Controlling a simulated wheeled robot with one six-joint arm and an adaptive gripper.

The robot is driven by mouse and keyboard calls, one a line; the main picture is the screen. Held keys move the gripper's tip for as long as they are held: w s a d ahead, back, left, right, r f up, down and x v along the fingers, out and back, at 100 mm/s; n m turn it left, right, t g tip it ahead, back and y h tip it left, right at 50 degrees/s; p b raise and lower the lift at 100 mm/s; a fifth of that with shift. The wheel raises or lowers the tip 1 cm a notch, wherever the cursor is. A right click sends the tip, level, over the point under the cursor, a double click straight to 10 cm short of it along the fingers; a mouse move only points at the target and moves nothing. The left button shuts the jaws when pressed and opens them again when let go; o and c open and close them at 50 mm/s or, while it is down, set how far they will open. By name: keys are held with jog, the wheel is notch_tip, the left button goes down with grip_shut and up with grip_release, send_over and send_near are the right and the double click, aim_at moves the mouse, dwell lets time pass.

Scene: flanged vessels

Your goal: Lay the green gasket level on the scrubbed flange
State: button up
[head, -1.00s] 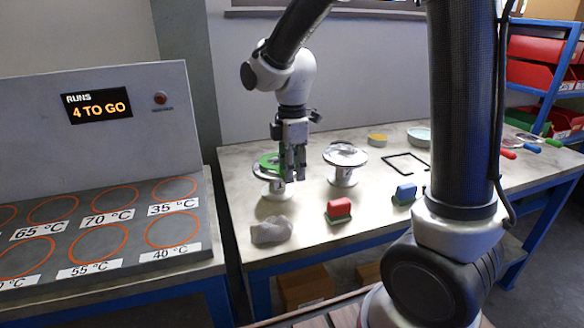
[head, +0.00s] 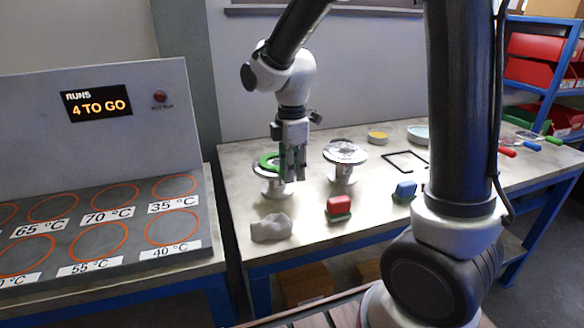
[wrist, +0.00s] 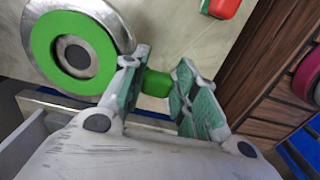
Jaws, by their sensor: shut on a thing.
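The green gasket (head: 266,160) is a flat ring with a tab, seen at the left vessel on the bench. My gripper (head: 292,176) is shut on the tab. In the wrist view, the gasket (wrist: 42,45) lies over a round metal flange (wrist: 116,22), with the metal rim showing beyond it. Its tab (wrist: 156,83) sits between the pads of my gripper (wrist: 160,90). The left vessel's flange (head: 264,174) is mostly hidden under the gasket in the head view. I cannot tell whether the gasket touches the flange.
A second flanged vessel (head: 345,153) stands close to the right of my gripper. A grey rag (head: 272,228), a red block-shaped tool (head: 339,204) and a blue one (head: 405,190) lie in front. A black square frame (head: 405,161) lies farther right. A panel reads "4 TO GO" (head: 98,106).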

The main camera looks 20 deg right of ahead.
jog(key=o, duration=1.1)
notch_tip(320, 180, up, 11)
jog(key=s+d+m+t, duration=0.1)
jog(key=s+d+m, duration=0.4)
jog(key=s+m, duration=0.1)
jog(key=s+d+r+m+t, duration=0.1)
jog(key=s+d+m+t, duration=0.1)
jog(key=s+d+m, duration=0.3)
jog(key=s+d+m+t, duration=0.1)
jog(key=s+d+m, duration=0.4)
jog(key=s+m, duration=0.2)
jog(key=shift+s+r, duration=0.35)
jog(key=shift+s, duration=0.1)
